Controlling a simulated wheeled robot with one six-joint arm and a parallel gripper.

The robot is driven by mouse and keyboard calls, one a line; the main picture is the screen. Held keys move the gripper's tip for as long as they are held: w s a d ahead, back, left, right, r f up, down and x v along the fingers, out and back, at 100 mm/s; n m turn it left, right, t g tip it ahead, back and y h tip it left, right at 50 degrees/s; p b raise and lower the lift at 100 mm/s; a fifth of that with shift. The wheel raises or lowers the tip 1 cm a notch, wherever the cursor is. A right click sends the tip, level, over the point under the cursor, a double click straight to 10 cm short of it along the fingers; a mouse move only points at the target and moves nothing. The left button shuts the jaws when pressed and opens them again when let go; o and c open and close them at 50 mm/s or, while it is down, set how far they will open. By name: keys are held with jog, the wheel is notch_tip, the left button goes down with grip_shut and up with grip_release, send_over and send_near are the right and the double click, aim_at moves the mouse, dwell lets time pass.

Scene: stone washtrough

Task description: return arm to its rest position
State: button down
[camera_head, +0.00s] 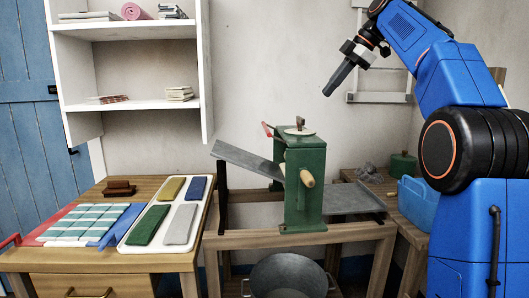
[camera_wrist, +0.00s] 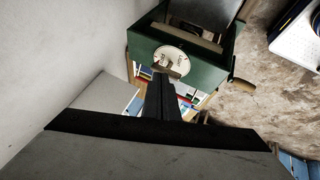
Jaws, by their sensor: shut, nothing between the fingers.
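My gripper (camera_head: 334,83) is shut and empty, held in the air at the upper right of the head view, pointing down to the left. My blue arm is bent, with the forearm raised in front of the back wall. In the wrist view my gripper's dark fingers (camera_wrist: 162,88) are together, in line with the green machine. The green machine (camera_head: 304,185) with a wooden handle stands on a wooden stand below my gripper, apart from it. The machine also shows at the top of the wrist view (camera_wrist: 205,72).
A white shelf (camera_head: 127,28) hangs above. A metal tub (camera_head: 288,276) sits under the machine. A blue container (camera_head: 420,200) stands beside my arm.

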jog(key=s+d+f+m+h, duration=0.1)
jog(key=s+f+m+h, duration=0.2)
jog(key=s+f+m, duration=0.6)
jog(key=s+f+m+t+h, duration=0.1)
jog(key=s+f+m, duration=0.9)
jog(key=s+f, duration=2.4)
notch_tip(320, 180, down, 3)
jog(key=shift+d+r+h, duration=0.1)
jog(key=shift+d+h, duration=0.25)
jog(key=shift+h, duration=0.75)
